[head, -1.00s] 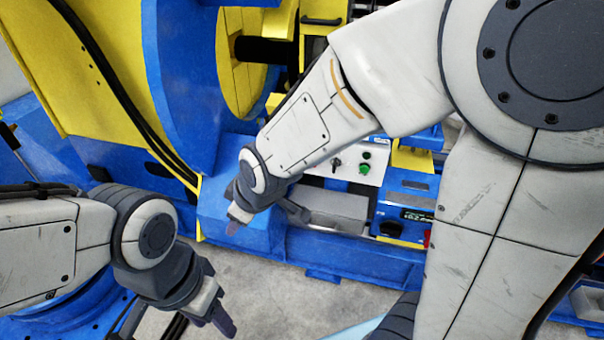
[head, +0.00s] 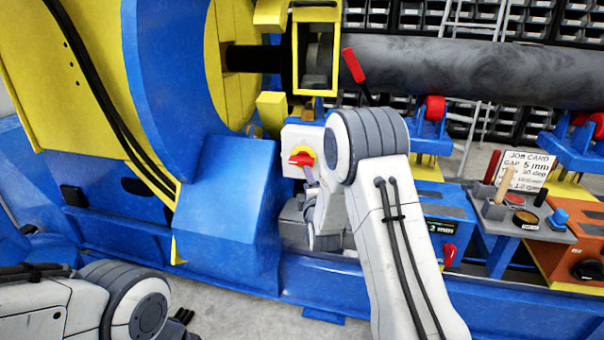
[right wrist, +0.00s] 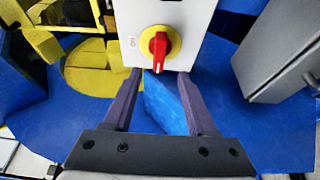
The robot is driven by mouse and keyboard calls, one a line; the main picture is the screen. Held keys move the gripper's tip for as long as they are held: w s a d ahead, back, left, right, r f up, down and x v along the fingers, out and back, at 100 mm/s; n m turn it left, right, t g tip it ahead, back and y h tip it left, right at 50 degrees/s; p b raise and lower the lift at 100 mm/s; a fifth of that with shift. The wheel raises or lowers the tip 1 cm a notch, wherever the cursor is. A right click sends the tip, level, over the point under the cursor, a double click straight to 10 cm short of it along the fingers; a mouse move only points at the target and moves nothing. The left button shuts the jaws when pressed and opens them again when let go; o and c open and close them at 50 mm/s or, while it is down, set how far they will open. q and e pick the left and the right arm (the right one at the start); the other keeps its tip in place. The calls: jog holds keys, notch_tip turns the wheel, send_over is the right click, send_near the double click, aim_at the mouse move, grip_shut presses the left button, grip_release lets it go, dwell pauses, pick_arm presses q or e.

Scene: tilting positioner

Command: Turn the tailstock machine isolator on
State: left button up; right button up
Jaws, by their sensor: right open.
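A rotary isolator with a red handle on a yellow plate (head: 302,157) is on the front of a pale box (head: 291,136). In the right wrist view the red handle (right wrist: 158,50) points up and down the picture, tilted slightly. I cannot read a label that names it as the tailstock one. My right gripper (right wrist: 160,76) is open and empty, its fingers pointing at the box's lower edge, either side of the handle's line and apart from it.
A red-tipped lever (head: 353,66) rises behind my right arm. A blue unit with another red knob (head: 449,254) stands to the right. Beyond it are a tool tray (head: 530,232) and a job card (head: 525,170). A large blue housing (head: 225,205) is left of the isolator.

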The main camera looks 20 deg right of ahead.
aim_at(301, 163)
jog(key=x, duration=0.9)
jog(key=shift+w, duration=0.25)
jog(key=shift+a+b, duration=0.15)
jog(key=shift+b, duration=0.15)
grip_shut()
